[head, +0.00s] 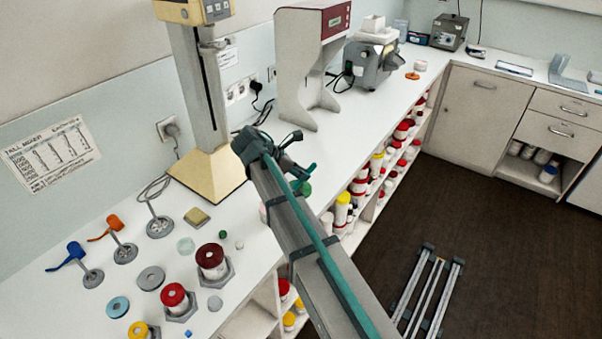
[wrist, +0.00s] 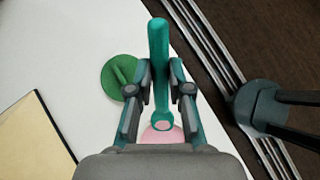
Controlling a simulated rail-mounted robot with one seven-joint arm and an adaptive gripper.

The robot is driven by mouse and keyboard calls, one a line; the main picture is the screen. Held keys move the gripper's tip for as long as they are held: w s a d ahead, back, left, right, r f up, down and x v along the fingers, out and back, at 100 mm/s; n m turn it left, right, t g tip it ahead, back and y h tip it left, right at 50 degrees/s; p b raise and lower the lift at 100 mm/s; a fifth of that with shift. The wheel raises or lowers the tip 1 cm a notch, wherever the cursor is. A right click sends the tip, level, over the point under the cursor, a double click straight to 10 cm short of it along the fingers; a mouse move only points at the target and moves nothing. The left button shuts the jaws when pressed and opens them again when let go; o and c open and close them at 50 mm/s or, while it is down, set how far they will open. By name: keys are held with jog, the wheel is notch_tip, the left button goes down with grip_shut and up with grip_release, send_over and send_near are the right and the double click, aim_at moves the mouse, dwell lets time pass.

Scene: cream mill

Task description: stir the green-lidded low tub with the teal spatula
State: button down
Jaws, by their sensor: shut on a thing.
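My gripper (wrist: 160,90) is shut on the teal spatula (wrist: 158,50), which shows between the fingers in the wrist view. A low tub with pink contents (wrist: 156,137) shows below the spatula's ringed near part, mostly hidden by my gripper. I cannot tell whether the spatula touches the contents.
A cream-based stand (head: 214,175) is behind my gripper; its base edge (wrist: 30,145) shows left in the wrist view. Red-lidded jars (head: 212,262) and coloured-handled tools (head: 122,250) stand on the left. Shelves of jars (head: 362,185) are below the counter. A rail (head: 425,290) runs along the floor.

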jog(key=shift+r+p, duration=2.2)
jog(key=shift+r, duration=0.35)
